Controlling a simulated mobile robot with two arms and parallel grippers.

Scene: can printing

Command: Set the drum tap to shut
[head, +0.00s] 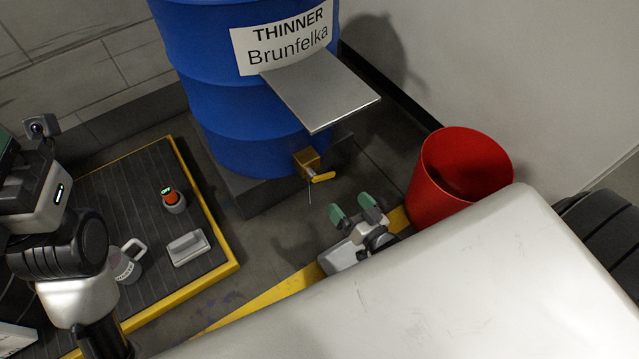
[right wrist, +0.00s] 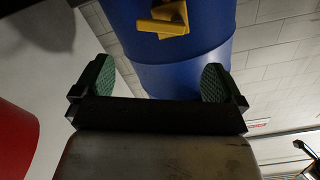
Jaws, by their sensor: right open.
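A blue drum (head: 240,110) labelled THINNER Brunfelka stands at the back. Its brass tap (head: 306,160) is low on the front, with a yellow handle (head: 322,177) turned out sideways to the right. A thin pale line, seemingly liquid, hangs below the tap. My right gripper (head: 353,207) is open and empty, below and right of the tap, apart from it. In the right wrist view the tap handle (right wrist: 163,25) is beyond the gap between the green fingertips (right wrist: 158,80). My left gripper is at the left edge, mostly cut off; its jaws cannot be made out.
A metal shelf plate (head: 320,88) juts from the drum above the tap. A red bin (head: 460,170) stands right of my right gripper. Bare floor lies under the tap.

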